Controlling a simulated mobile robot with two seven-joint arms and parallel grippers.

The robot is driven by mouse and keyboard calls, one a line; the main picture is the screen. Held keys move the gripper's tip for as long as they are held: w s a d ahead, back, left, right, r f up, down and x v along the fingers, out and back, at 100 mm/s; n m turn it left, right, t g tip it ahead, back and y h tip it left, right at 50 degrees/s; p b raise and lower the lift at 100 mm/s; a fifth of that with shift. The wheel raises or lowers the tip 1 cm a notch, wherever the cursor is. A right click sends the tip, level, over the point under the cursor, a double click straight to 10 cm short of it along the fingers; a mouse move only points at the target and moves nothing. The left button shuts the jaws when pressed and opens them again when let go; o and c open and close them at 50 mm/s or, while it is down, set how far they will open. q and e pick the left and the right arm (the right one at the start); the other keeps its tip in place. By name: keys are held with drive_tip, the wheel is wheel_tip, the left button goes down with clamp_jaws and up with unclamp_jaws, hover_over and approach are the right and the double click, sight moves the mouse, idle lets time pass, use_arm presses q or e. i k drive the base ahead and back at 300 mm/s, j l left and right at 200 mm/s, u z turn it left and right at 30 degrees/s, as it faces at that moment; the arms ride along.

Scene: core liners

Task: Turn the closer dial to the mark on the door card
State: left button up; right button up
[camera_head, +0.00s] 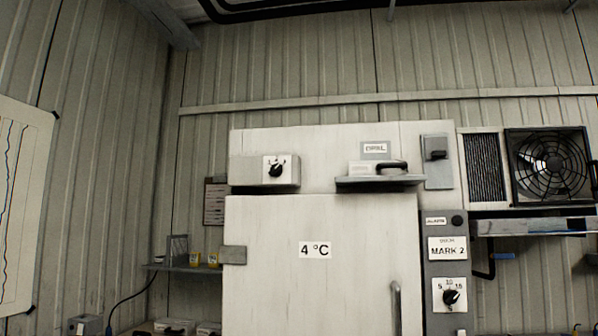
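A white cabinet door (260,285) with a "4 °C" label stands in the middle of the view. The closer box (250,172) sits above the door at its upper left, with a black dial (276,171) on a white numbered plate. The dial's exact setting is too small to read. A card reading "MARK 2" (447,249) is on the grey panel right of the door. A second black dial (451,297), on a plate with 5, 10 and 15, is below that card. Neither of my grippers is in view.
A vertical door handle (396,307) is at the door's right side. A small ledge (380,181) with a black handle-like item juts out above the door. A fan unit (549,165) is at the right. A shelf (185,268) with small yellow items is left of the door.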

sight(277, 169)
drive_tip(key=i+j+z, duration=0.3)
drive_tip(key=j+z, duration=0.35)
drive_tip(key=i+j+z, duration=0.1)
drive_tip(key=j, duration=0.15)
drive_tip(key=i+j, duration=0.1)
drive_tip(key=j, duration=0.2)
drive_tip(key=i+j+z, duration=0.15)
drive_tip(key=i+j, duration=0.15)
drive_tip(key=j, duration=0.35)
drive_tip(key=i+j, duration=0.1)
drive_tip(key=j, duration=0.45)
drive_tip(key=i+j+z, duration=0.1)
drive_tip(key=j, duration=0.4)
drive_tip(key=i+j, duration=0.15)
drive_tip(key=j, duration=0.4)
drive_tip(key=i+j, duration=0.1)
drive_tip(key=j, duration=0.45)
drive_tip(key=z, duration=0.05)
